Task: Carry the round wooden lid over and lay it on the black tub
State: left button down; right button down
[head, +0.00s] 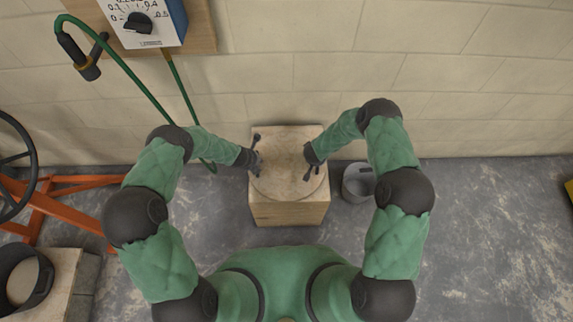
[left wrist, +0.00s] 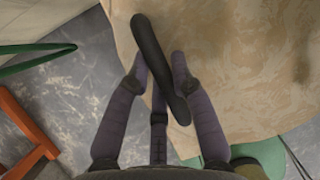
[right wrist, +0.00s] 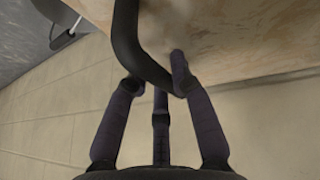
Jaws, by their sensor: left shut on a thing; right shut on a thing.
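The round wooden lid (head: 290,182) is at the centre of the head view, on or just above a wooden block (head: 290,213); I cannot tell if they touch. It has a dark handle on each side. My left gripper (head: 255,162) is shut on the left handle (left wrist: 150,50), which passes slantwise between its fingers. My right gripper (head: 312,162) is shut on the right handle (right wrist: 127,40). The lid's pale wood also fills much of the left wrist view (left wrist: 235,65) and the top of the right wrist view (right wrist: 225,30). The black tub (head: 43,286) stands open at the lower left, with pale contents.
A grey bucket (head: 358,183) stands on the floor just right of the block. An orange frame (head: 50,205) with a dark wheel is at the left. A green hose (head: 130,72) hangs from the wall (head: 420,75) behind.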

pick_arm(q)
jog(key=shift+r, duration=0.15)
